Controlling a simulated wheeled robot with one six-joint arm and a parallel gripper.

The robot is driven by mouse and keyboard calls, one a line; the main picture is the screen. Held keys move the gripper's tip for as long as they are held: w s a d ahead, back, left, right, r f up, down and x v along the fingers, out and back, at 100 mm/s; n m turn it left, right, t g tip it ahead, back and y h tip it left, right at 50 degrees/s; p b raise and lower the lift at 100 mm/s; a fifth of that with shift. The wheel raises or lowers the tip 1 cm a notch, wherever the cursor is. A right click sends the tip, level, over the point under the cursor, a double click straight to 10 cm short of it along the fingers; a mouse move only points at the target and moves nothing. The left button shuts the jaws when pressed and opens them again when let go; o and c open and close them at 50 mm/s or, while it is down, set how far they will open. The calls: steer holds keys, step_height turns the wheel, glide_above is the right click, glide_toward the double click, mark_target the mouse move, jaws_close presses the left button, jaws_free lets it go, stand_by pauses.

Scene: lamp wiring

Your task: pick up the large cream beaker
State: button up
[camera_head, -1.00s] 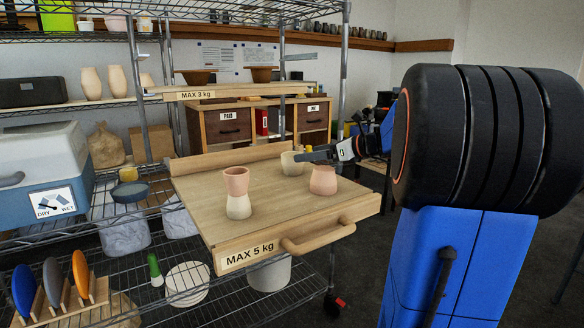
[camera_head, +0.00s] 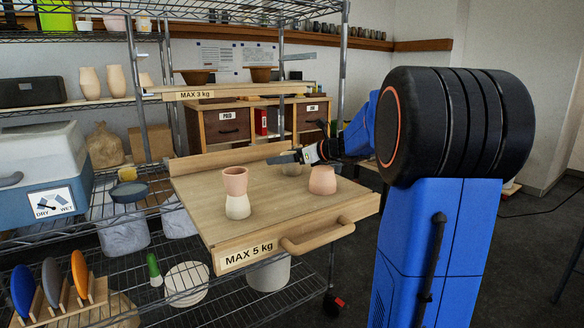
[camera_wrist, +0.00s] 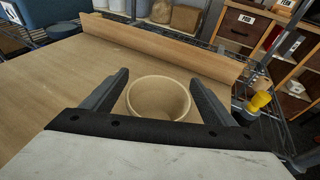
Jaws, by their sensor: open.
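A wide cream beaker (camera_wrist: 159,98) stands upright on the wooden board, open mouth up. In the wrist view it sits between the two dark fingers of my gripper (camera_wrist: 160,78), which are open with one on each side. In the head view my gripper (camera_head: 297,156) hides the top of this beaker (camera_head: 291,170); whether the fingers touch it cannot be told. A pink beaker (camera_head: 235,181) is stacked on another cream beaker (camera_head: 238,207) nearer the front left. A further pink beaker (camera_head: 322,181) stands right of the wide cream one.
The board (camera_head: 270,215) has a raised back ledge (camera_wrist: 165,46) and a front handle (camera_head: 318,237). Rack posts and an upper shelf (camera_head: 230,95) rise behind it. A yellow object (camera_wrist: 260,101) lies beyond the board at right. The board's left part is clear.

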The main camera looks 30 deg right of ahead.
steer(key=shift+w+a+f, duration=0.15)
steer(key=shift+w+a, duration=0.05)
steer(key=shift+w, duration=0.2)
steer(key=c, duration=1.1)
steer(key=shift+c, duration=0.2)
